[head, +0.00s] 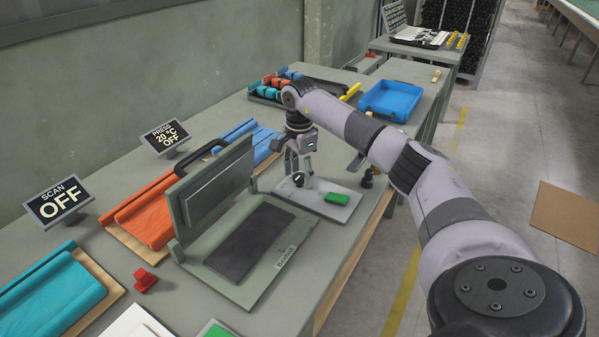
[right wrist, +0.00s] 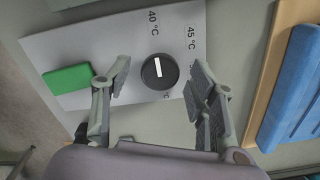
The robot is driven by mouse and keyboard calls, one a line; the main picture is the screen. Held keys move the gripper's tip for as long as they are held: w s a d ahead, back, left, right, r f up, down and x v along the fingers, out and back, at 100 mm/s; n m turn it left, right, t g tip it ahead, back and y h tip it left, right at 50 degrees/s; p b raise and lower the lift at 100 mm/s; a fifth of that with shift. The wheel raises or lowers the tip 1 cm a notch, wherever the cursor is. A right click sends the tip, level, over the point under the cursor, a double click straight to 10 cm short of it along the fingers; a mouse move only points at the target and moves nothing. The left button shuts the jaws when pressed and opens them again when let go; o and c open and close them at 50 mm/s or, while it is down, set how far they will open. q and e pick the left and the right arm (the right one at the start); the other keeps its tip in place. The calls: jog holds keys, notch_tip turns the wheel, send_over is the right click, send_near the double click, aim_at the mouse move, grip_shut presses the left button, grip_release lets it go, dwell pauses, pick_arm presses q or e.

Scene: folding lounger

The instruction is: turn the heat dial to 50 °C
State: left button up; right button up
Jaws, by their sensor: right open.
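The heat dial (right wrist: 159,71) is a round black knob with a white line, on a light grey panel (right wrist: 80,40) marked 40 °C and 45 °C; a further label below it is partly hidden. The line runs nearly up and down in the right wrist view; which end points is unclear. My right gripper (right wrist: 161,76) is open, with a finger on each side of the dial and gaps to it. In the head view the right gripper (head: 299,168) points down over the dial (head: 298,179). The press display (head: 166,137) reads 20 °C, OFF. My left gripper is not in view.
A green block or button (head: 337,198) is on the panel beside the dial. The open press (head: 250,240) stands close on the left. Orange cloth (head: 150,215) and blue cloth (head: 240,140) lie behind it. A blue tray (head: 391,101) is farther back.

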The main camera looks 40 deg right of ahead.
jog(key=shift+c, duration=0.5)
jog(key=c, duration=1.1)
